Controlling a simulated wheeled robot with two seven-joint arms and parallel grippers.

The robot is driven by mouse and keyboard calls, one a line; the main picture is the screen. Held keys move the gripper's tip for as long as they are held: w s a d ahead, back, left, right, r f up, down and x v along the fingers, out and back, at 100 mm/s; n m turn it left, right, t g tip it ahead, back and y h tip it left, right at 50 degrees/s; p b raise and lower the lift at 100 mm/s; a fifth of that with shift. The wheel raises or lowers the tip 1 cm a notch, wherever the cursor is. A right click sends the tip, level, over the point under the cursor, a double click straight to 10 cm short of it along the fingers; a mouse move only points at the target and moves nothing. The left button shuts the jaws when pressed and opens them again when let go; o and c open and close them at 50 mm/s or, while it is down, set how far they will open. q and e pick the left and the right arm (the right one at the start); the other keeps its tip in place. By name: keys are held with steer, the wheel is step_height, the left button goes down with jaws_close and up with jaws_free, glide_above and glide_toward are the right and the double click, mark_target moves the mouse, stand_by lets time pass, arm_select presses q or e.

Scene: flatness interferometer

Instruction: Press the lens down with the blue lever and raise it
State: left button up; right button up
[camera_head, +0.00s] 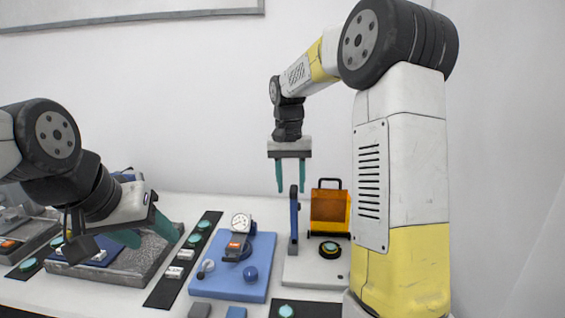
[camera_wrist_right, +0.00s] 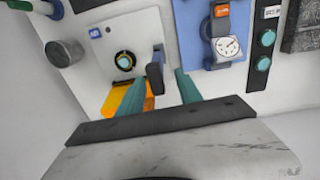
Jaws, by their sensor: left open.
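The blue lever (camera_head: 294,220) stands upright on the left side of a white base plate (camera_head: 300,272). The lens (camera_head: 330,248), a teal disc in a dark ring, sits on that plate in front of an orange guard (camera_head: 330,208). In the right wrist view the lens (camera_wrist_right: 124,61) lies beside the lever (camera_wrist_right: 155,75). My right gripper (camera_head: 291,190) is open, pointing down, with the lever's top between or very close to its fingertips; contact cannot be told. My left gripper (camera_head: 150,232) is open, over a grey stone block at the left.
A blue plate (camera_head: 215,288) with a dial gauge (camera_head: 241,223) stands left of the white plate. A black strip (camera_head: 200,240) with teal discs lies left of that. The grey stone block (camera_head: 150,262) is further left. A dark knob (camera_wrist_right: 66,53) shows in the right wrist view.

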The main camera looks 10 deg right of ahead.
steer(key=r, duration=0.6)
steer(key=shift+d, duration=0.2)
steer(key=shift+s+r, duration=0.1)
